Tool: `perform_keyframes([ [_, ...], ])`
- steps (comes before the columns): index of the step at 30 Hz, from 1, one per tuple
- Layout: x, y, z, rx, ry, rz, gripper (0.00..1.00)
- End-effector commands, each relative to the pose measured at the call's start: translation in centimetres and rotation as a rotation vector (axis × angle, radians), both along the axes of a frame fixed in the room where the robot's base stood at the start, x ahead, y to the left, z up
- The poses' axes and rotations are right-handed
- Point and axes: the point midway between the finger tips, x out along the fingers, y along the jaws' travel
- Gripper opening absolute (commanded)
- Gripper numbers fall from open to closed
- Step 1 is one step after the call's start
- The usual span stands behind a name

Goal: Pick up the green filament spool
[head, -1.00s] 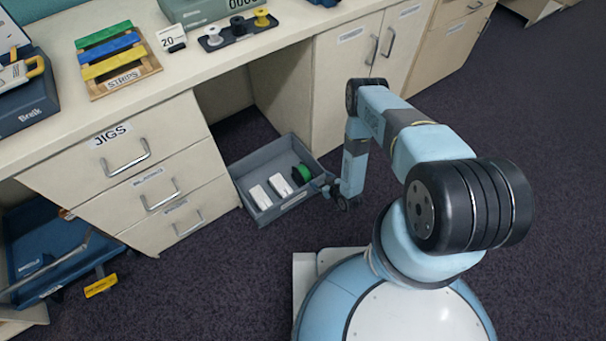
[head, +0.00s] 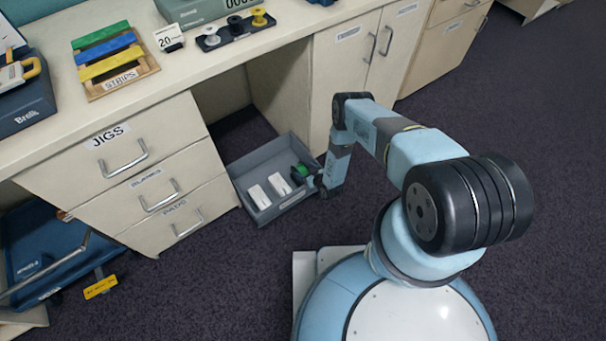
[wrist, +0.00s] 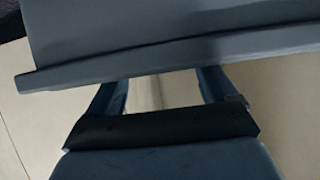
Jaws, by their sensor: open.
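The green filament spool (head: 302,169) is in the grey bin (head: 262,212) on the floor, near its right side in the head view. It is partly hidden by my gripper (head: 314,183), which is at the bin's right edge, close beside the spool. In the wrist view my gripper (wrist: 160,92) shows two spread fingers with a gap between them. A grey surface with a rim, likely the bin (wrist: 180,60), crosses that view and hides the fingertips. The spool does not show there. Nothing is seen held.
Two white boxes (head: 259,197) (head: 279,184) lie in the bin left of the spool. The bin sits in the knee space between the drawer unit (head: 150,190) and the cabinet (head: 345,60). Open carpet (head: 210,275) lies in front.

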Motion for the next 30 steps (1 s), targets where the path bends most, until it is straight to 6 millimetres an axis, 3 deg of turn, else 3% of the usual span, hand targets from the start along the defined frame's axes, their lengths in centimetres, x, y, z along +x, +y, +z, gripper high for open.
perform_keyframes([
  [6, 1.6, 1.1, -1.1, 0.000, -0.001, 0.000, 0.85],
  [15, 1.9, 1.2, -1.2, -0.001, 0.001, -0.001, 0.85],
  [30, 1.9, 1.1, -1.2, -0.001, 0.001, -0.001, 0.37],
])
